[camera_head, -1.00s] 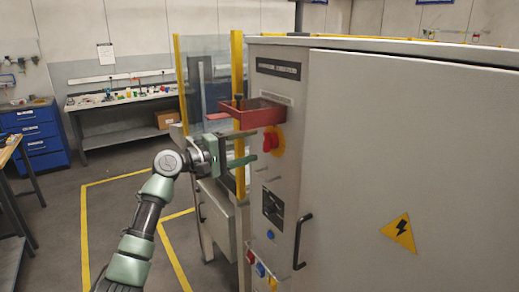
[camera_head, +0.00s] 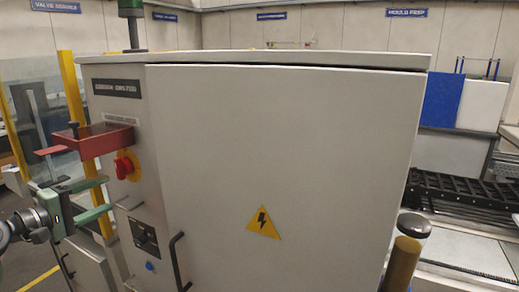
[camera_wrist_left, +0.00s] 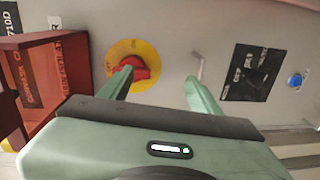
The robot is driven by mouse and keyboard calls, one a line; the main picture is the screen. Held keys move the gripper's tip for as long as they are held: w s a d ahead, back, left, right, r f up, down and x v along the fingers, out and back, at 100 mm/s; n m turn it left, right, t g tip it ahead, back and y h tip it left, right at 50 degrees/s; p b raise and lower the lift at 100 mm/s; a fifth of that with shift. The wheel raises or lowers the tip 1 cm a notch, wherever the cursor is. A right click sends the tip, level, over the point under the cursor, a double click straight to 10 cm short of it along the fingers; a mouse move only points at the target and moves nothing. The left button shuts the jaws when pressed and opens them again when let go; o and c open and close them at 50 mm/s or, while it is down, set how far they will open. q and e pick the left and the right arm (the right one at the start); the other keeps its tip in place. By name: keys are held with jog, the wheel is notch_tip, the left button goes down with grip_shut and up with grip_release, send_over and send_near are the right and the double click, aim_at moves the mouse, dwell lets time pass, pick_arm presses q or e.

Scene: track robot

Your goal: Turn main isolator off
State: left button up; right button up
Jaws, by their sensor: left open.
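The main isolator is a red rotary knob (camera_head: 124,167) on a yellow plate (camera_head: 135,158), on the narrow face of a grey cabinet. In the left wrist view the red knob (camera_wrist_left: 140,69) and yellow plate (camera_wrist_left: 146,49) show left of centre. My left gripper (camera_head: 104,196) is open and empty, its green fingers pointing at the panel just left of and below the knob. In the left wrist view, one finger of my left gripper (camera_wrist_left: 158,82) overlaps the knob's left part; contact cannot be told. The other finger is over bare panel. My right gripper is not in view.
A red open box (camera_head: 97,143) juts from the panel just above the gripper. Below the knob are a black switch plate (camera_head: 144,237), a blue button (camera_head: 150,266) and a door handle (camera_head: 178,262). A bent metal peg (camera_wrist_left: 198,66) sticks out near the fingers.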

pick_arm(q)
jog(key=s+d+f+m+g+y, duration=0.1)
jog(key=s+d+f+m+g, duration=0.15)
jog(key=d+f, duration=0.45)
jog(key=s+d+f+m+g, duration=0.2)
jog(key=s+d+f, duration=0.15)
jog(key=f, duration=0.65)
jog(key=s+d+f+m+g+y, duration=0.1)
jog(key=s+d+f+m+g, duration=0.25)
jog(key=f, duration=0.55)
jog(key=s+d+f+m+g+y, duration=0.1)
jog(key=s+d+f+m, duration=0.15)
jog(key=s, duration=0.65)
jog(key=s+d+f+m+g+y, duration=0.2)
jog(key=s+d+f, duration=0.2)
jog(key=s, duration=0.5)
jog(key=s+d+f+m+g+y, duration=0.1)
jog(key=s+d+f+m, duration=0.15)
jog(key=s, duration=0.55)
notch_tip(320, 180, down, 25)
jog(key=s+g, duration=0.1)
jog(key=s+a+f+g, duration=0.1)
jog(key=s+a+f, duration=0.1)
jog(key=s+f, duration=1.5)
jog(key=shift+s+a+f+g+y, duration=0.2)
jog(key=shift+s+f+g+y, duration=0.1)
jog(key=shift+s+f, duration=0.15)
